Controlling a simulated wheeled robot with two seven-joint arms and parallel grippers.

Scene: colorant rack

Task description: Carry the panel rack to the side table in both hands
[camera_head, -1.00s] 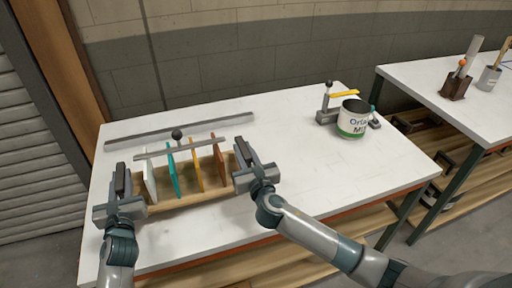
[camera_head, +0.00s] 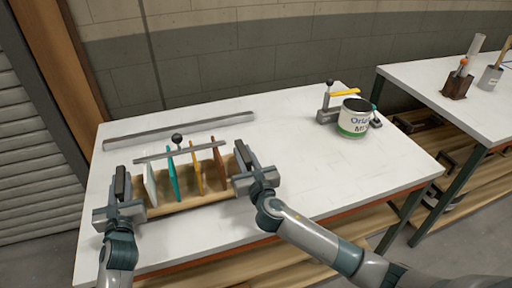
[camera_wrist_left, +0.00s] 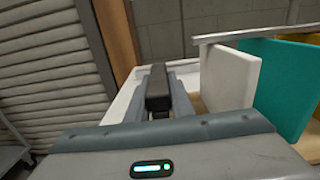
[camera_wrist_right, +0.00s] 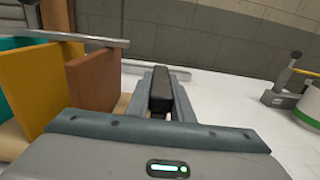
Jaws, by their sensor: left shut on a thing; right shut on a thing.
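The panel rack is a wooden tray (camera_head: 190,200) on the near left of the white table, with white, teal, yellow and brown panels upright in it. A grey bar with a black knob (camera_head: 177,138) runs across the panels. My left gripper (camera_head: 124,184) is shut on its left end and my right gripper (camera_head: 244,160) on its right end. The white panel (camera_wrist_left: 229,76) and teal panel show in the left wrist view; the brown panel (camera_wrist_right: 93,80) shows in the right wrist view. The gripped spots are hidden, and I cannot tell whether the tray touches the table.
A long grey bar (camera_head: 180,130) lies behind the rack. A white-and-green can (camera_head: 354,122) and a small clamp-like stand (camera_head: 327,108) are at the table's back right. A second white table (camera_head: 440,90), with holders on it, stands right across a gap. The white table's middle is clear.

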